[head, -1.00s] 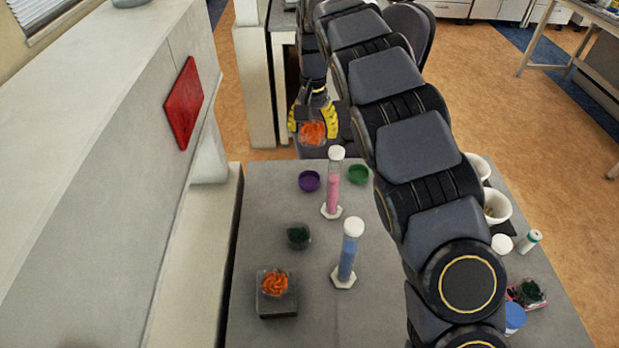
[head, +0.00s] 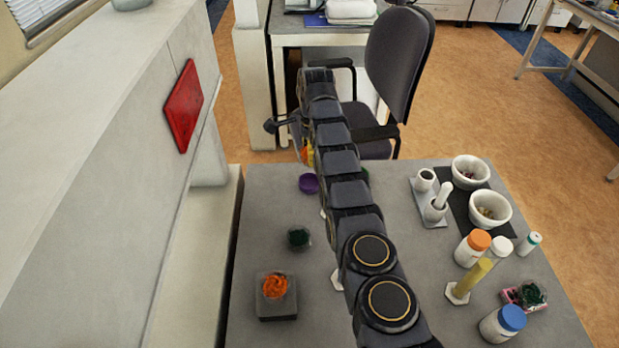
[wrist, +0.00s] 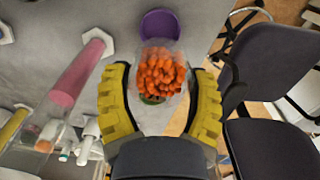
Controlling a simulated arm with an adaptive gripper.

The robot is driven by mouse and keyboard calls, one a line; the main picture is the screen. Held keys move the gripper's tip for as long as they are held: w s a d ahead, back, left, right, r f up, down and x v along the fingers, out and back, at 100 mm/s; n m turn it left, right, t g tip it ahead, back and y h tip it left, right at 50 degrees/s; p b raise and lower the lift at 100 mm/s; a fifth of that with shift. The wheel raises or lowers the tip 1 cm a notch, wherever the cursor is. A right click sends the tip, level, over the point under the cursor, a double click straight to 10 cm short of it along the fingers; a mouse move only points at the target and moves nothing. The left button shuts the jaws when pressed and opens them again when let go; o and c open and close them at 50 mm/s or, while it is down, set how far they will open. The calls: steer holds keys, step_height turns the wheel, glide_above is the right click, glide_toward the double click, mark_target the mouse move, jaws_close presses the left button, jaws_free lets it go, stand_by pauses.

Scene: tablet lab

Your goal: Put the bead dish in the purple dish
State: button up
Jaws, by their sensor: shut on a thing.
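My gripper (wrist: 160,70) has yellow fingers on both sides of a clear bead dish (wrist: 160,78) full of round orange beads, and is shut on it. In the head view my arm hides most of the gripper (head: 306,150), past the table's far edge. The purple dish (head: 308,184) sits on the table near that edge, partly behind my arm. In the wrist view the purple dish (wrist: 160,24) lies just above the bead dish in the picture, partly covered by it. The height between them is unclear.
A green dish (head: 365,174) is mostly hidden by my arm. A pink-filled cylinder (wrist: 75,78) stands near the dishes. Mortars (head: 490,209) and bottles stand right.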

step_height(320, 180, down, 8)
steer(key=shift+r, duration=0.25)
steer(key=shift+f, duration=0.15)
steer(key=o, duration=1.1)
step_height(320, 180, up, 8)
steer(key=shift+f, duration=0.1)
